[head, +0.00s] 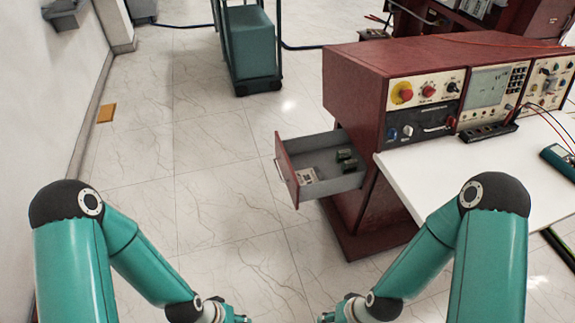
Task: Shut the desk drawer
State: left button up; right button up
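The desk drawer (318,167) is pulled out of the left side of the red desk (348,85). Its red front panel (287,172) has a handle and faces left. Inside the drawer lie two dark green parts and a pale flat piece. My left gripper (240,318) is at the bottom edge, mostly cut off. My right gripper (328,317) is also at the bottom edge and mostly cut off. Both are below the drawer in the picture and apart from it. Their fingertips are not clear enough to tell open from shut.
A white worktop (470,175) extends right from the desk, below its control panels (490,90). A teal wheeled cart (248,50) stands behind. The tiled floor left of the drawer is clear.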

aim_at(320, 150)
jog(key=u, duration=0.05)
jog(key=k, duration=0.6)
jog(key=u, duration=0.25)
jog(key=i, duration=1.7)
jog(key=z, duration=0.4)
